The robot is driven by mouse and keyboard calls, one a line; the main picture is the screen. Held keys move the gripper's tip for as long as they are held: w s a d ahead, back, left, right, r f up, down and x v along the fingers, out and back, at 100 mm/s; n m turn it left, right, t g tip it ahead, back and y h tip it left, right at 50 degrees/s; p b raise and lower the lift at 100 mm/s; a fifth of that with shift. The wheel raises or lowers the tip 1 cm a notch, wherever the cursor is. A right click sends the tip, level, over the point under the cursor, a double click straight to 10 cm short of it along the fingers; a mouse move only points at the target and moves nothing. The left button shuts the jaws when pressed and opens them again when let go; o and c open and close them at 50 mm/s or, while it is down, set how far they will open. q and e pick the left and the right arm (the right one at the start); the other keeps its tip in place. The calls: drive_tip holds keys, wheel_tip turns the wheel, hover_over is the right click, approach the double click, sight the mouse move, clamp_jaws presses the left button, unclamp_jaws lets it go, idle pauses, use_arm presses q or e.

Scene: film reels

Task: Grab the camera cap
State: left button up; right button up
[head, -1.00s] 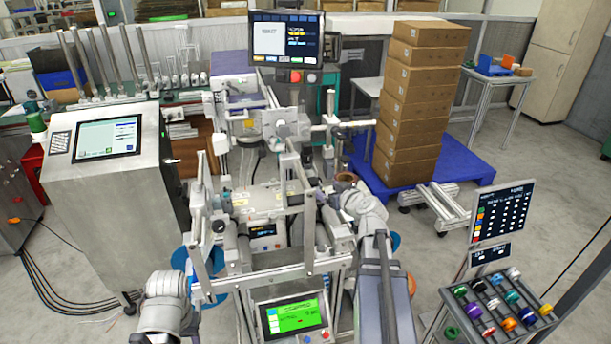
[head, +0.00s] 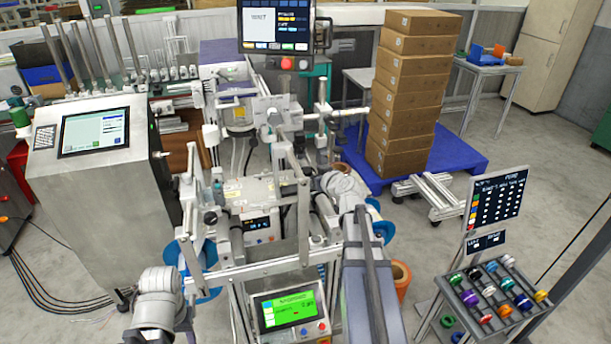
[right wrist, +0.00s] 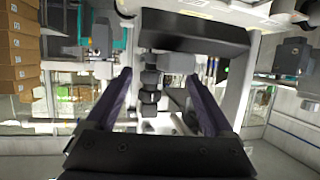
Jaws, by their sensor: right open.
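My right gripper (right wrist: 160,76) is open in the right wrist view, its two dark fingers pointing away from the camera. A dark grey stepped cylinder (right wrist: 150,82) shows between the fingers; I cannot tell its distance, or whether it is a camera or bears a cap. In the head view my right arm reaches up from the bottom, its wrist beside the middle of the metal machine (head: 256,190). No camera cap can be made out for certain. My left arm shows at the lower left of the head view, but its gripper does not show.
A steel cabinet with a screen (head: 95,130) stands left. A monitor (head: 275,22) and upright posts rise from the machine. Stacked boxes (head: 410,95) stand on a blue pallet (head: 463,157). A rack of coloured reels (head: 490,295) is at lower right. Open floor lies at right.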

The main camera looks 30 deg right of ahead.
sight(306, 172)
drive_tip(key=x, duration=0.2)
drive_tip(key=shift+w+f, duration=0.15)
drive_tip(key=shift+w, duration=0.05)
drive_tip(key=shift+c, duration=0.4)
clamp_jaws()
